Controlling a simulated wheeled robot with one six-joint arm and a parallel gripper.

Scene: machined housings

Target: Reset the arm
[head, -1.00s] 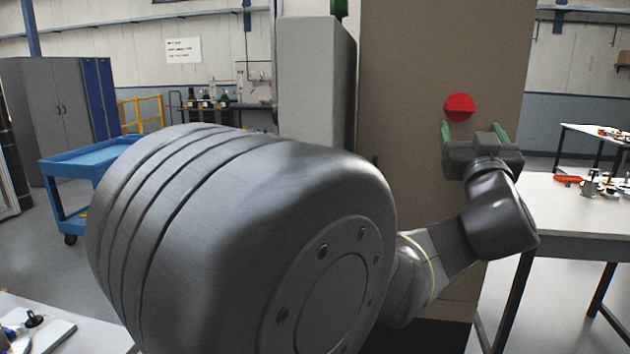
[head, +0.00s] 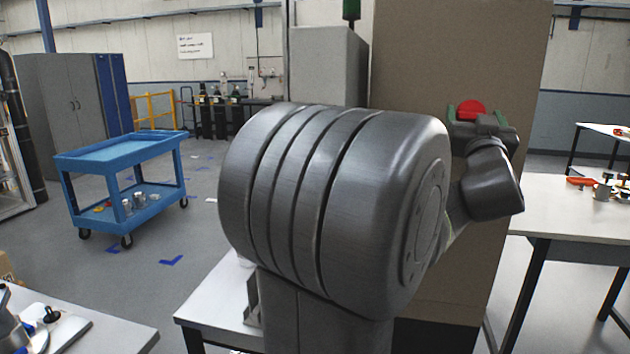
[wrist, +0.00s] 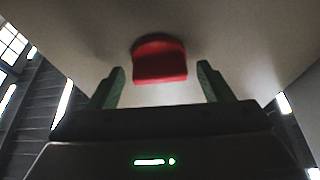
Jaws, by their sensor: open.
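My gripper (wrist: 161,87) shows in the wrist view with its two green fingers apart and nothing held between them. In the head view my gripper (head: 478,112) is at the right of my arm, pointing up and partly hidden by my own arm links. A red rounded knob or button (head: 471,108) on the tall brown panel (head: 460,50) appears just behind the fingertips. In the wrist view the red knob (wrist: 160,60) lies beyond the fingertips, and I see no contact with it.
A white table (head: 575,215) with small parts stands at the right. A blue cart (head: 120,150) stands on the floor at the left. A grey cabinet (head: 65,95) is behind it. Another white tabletop (head: 100,325) with parts is at the lower left. Open floor lies around the cart.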

